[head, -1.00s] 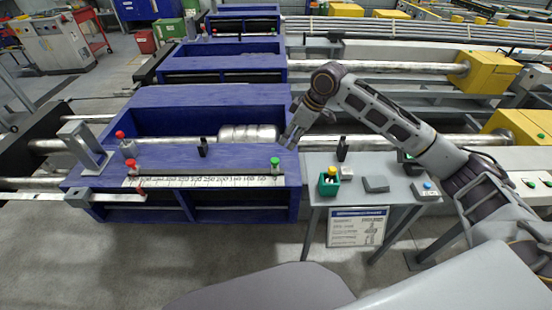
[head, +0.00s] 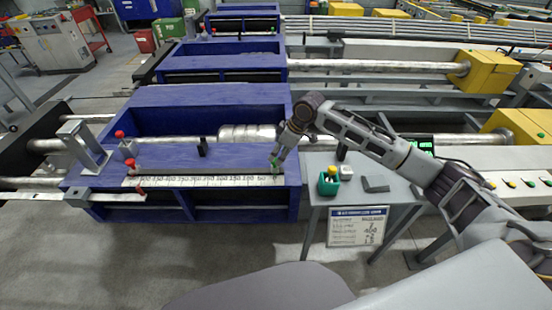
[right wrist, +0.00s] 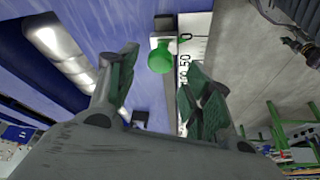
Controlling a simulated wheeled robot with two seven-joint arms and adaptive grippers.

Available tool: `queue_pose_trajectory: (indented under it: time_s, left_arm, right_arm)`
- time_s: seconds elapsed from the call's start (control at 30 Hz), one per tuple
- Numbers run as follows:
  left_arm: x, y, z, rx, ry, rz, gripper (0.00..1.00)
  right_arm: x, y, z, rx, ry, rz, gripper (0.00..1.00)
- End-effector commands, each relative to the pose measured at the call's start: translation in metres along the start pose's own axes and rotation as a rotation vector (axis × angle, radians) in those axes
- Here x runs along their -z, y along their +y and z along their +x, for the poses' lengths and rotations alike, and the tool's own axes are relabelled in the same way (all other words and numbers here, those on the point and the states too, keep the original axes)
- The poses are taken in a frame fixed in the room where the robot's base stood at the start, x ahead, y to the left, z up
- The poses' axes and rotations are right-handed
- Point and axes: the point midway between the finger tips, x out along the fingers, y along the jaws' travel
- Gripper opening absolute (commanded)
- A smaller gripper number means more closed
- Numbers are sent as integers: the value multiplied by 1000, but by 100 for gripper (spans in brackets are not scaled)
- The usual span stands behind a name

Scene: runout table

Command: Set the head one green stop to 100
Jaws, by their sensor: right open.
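The green stop (head: 275,166) stands at the right end of the white number scale (head: 205,181) on the nearest blue bed, near the 0 mark. In the right wrist view its round green knob (right wrist: 160,58) shows beside the scale (right wrist: 184,75), around the 0 and 50 marks. My right gripper (head: 277,156) is at the stop in the head view and partly covers it. In the right wrist view my right gripper (right wrist: 163,68) is open, with the knob ahead between its two fingers. Contact cannot be told. My left gripper is not in view.
Red knobs (head: 130,163) stand at the scale's left end. A grey side table (head: 400,190) holds a green box (head: 328,186) and a dark wedge (head: 376,184). A placard (head: 358,226) hangs below.

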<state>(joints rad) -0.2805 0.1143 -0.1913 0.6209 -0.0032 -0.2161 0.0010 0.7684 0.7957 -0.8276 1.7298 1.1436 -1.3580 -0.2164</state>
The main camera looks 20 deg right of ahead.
Motion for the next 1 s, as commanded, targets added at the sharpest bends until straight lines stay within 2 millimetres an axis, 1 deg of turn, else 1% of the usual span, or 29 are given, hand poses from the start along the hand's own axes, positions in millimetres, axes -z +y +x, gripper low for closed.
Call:
queue_pose_trajectory:
  time_s: [0.03,0.1,0.3,0.47,0.73,1.0]
  left_arm:
    - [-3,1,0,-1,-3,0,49]
    - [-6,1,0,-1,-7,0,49]
    - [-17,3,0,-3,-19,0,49]
    - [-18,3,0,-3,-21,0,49]
    - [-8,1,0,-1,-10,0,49]
    - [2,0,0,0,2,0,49]
  right_arm:
    - [0,0,7,1,-2,0,50]
    - [0,0,16,0,-1,-1,50]
    - [0,0,32,0,0,-1,50]
    - [-1,0,37,-1,-1,-1,50]
    - [0,0,38,-1,-1,-1,50]
    - [0,0,37,-1,-1,-1,15]
